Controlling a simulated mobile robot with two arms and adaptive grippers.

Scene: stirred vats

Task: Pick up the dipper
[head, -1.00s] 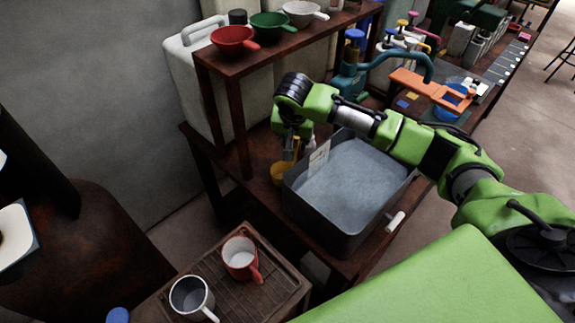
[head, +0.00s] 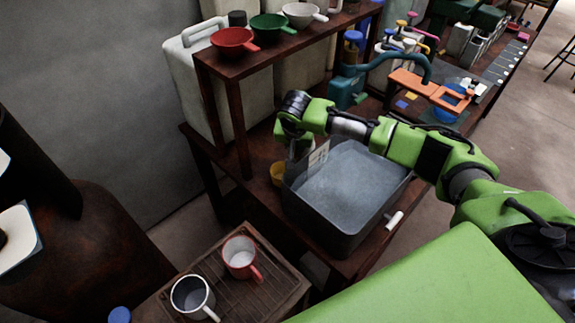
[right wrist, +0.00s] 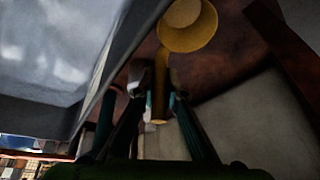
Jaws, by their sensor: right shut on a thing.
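The yellow dipper (head: 277,173) is beside the left wall of the grey vat (head: 297,212), mostly hidden by my right gripper (head: 297,150) and the vat. In the right wrist view its round yellow cup (right wrist: 187,25) is beyond the fingertips, and its handle (right wrist: 159,95) runs between the fingers. My right gripper (right wrist: 158,80) is shut on that handle. I cannot tell whether the dipper touches the table. My left gripper is not in view.
The open vat holds grey liquid and stands right of the dipper. A shelf (head: 280,50) with red, green and white handled bowls rises behind. A teal tap (head: 345,90) is behind the vat.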

